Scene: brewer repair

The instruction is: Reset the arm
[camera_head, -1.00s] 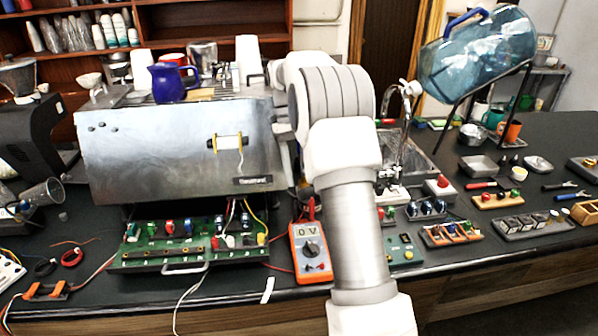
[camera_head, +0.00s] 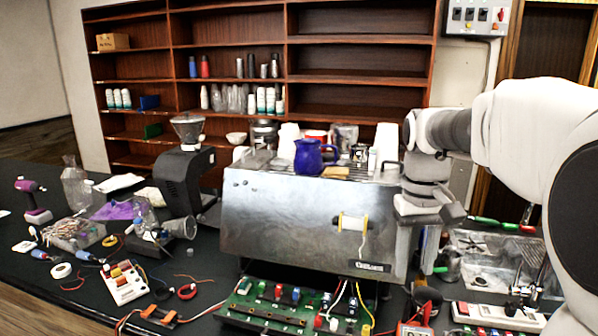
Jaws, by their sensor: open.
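My arm (camera_head: 520,130) reaches in from the right edge of the head view and bends down at the wrist. My gripper (camera_head: 424,258) points down just right of the brewer's metal body, its jaws open. I see nothing held between the fingers. The brewer (camera_head: 290,220) is a brushed-metal box with a blue pitcher (camera_head: 309,157) and cups on top. A yellow-ended spool (camera_head: 351,223) is on its front. Below it, the green circuit board tray (camera_head: 265,318) shows wires and coloured parts. The orange multimeter (camera_head: 414,330) is mostly cut off at the bottom edge.
A black grinder (camera_head: 184,180) stands left of the brewer. A metal sink (camera_head: 490,252) lies at right, partly behind my arm. Wooden shelves (camera_head: 225,90) stand behind.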

